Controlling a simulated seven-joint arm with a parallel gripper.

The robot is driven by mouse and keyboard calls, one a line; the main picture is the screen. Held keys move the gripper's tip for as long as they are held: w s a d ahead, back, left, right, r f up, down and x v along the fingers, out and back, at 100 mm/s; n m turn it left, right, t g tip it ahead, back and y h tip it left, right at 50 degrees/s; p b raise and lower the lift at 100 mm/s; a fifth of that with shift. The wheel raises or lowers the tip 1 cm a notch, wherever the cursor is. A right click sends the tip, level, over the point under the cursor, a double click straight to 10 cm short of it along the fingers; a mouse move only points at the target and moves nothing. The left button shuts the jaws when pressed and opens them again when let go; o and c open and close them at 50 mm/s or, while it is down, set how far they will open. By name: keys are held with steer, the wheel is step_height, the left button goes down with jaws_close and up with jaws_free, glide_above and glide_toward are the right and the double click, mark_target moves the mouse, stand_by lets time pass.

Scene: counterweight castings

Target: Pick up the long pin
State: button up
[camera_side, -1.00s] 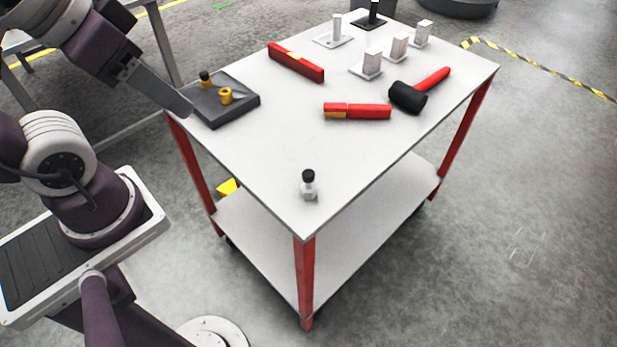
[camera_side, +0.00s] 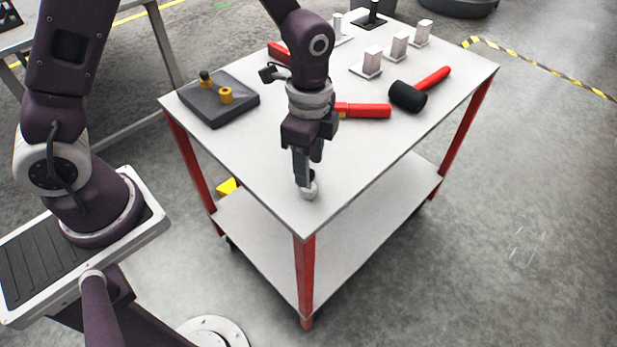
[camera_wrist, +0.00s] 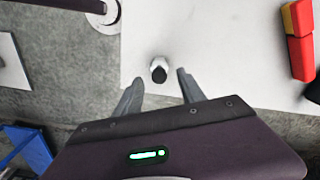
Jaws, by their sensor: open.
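No thing in view can be told surely as the long pin. A dark grey block (camera_side: 211,113) at the table's left corner holds a black-topped yellow piece (camera_side: 205,79) and a short yellow piece (camera_side: 225,96). My gripper (camera_side: 306,184) points down at the table's near corner, well away from that block. Its fingers are open around or just above a small pale bottle-like thing with a black top (camera_side: 311,192). In the wrist view, this thing (camera_wrist: 159,70) shows between and slightly beyond the fingertips (camera_wrist: 158,79). Contact cannot be told.
The white table (camera_side: 235,147) also bears a red-and-yellow bar (camera_side: 371,111), a second red bar (camera_side: 277,50) partly behind my arm, and a black-headed mallet (camera_side: 408,96). Several pale upright blocks (camera_side: 400,44) stand at the back. The near-right tabletop is clear.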

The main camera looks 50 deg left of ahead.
step_height(320, 180, down, 3)
jaws_close()
stand_by(0.3)
step_height(320, 180, up, 10)
steer(key=shift+r, duration=0.1)
stand_by(0.3)
